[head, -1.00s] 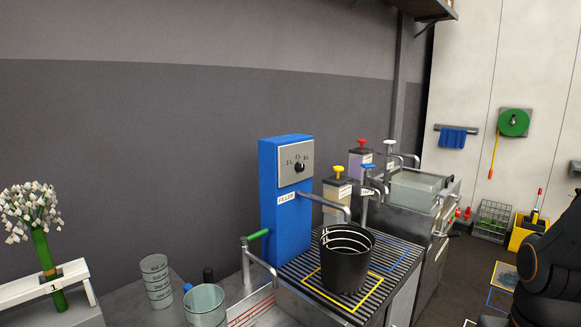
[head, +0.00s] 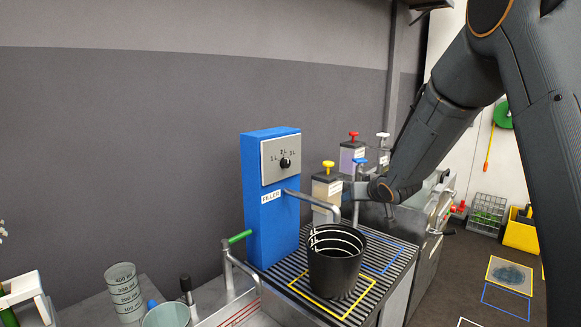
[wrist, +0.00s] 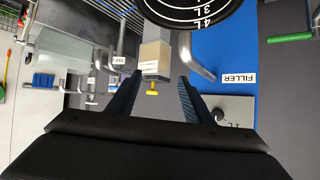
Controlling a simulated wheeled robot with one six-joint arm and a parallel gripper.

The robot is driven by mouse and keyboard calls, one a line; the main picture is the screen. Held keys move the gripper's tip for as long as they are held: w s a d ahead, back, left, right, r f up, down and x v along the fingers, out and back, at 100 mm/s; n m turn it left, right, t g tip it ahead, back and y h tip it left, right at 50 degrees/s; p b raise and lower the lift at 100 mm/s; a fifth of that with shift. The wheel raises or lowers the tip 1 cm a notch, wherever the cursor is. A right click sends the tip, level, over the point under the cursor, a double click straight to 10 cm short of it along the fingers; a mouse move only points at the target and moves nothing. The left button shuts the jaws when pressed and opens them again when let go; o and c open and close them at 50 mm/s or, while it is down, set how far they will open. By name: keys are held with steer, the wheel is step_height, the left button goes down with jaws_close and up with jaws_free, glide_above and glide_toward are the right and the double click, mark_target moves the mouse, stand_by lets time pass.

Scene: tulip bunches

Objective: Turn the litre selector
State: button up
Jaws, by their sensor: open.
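The litre selector is a small black knob (head: 285,163) on a grey plate (head: 272,171) marked 1 L, 2 L and 3 L, high on the blue filler box (head: 270,220). Its exact pointing is too small to tell. In the wrist view the knob (wrist: 218,115) shows beside my right-hand finger, partly hidden. My gripper (head: 372,189) is right of the filler, apart from the knob. Its two fingers (wrist: 160,77) stand open and empty in the wrist view. A black bucket (head: 336,275) with white litre lines stands under the filler spout (head: 315,202).
The bucket stands on a slatted grate (head: 384,248) inside a yellow outline. Dispensers with yellow (head: 328,164), red (head: 353,134) and blue (head: 357,160) tops stand close behind my gripper. A green-handled tap (head: 239,237) is left of the filler. Clear measuring cups (head: 123,290) stand lower left.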

steer(key=w+a+r+n+t+y, duration=0.2)
steer(key=w+a+r+y, duration=0.25)
steer(key=w+a, duration=0.35)
steer(key=n+g+y, duration=0.2)
steer(key=n+y, duration=0.2)
steer(key=y, duration=0.3)
glide_toward(288, 163)
steer(key=p+x, duration=0.1)
steer(key=x, duration=0.7)
steer(key=shift+a, duration=0.1)
steer(key=c, duration=1.1)
steer(key=shift+o, duration=0.2)
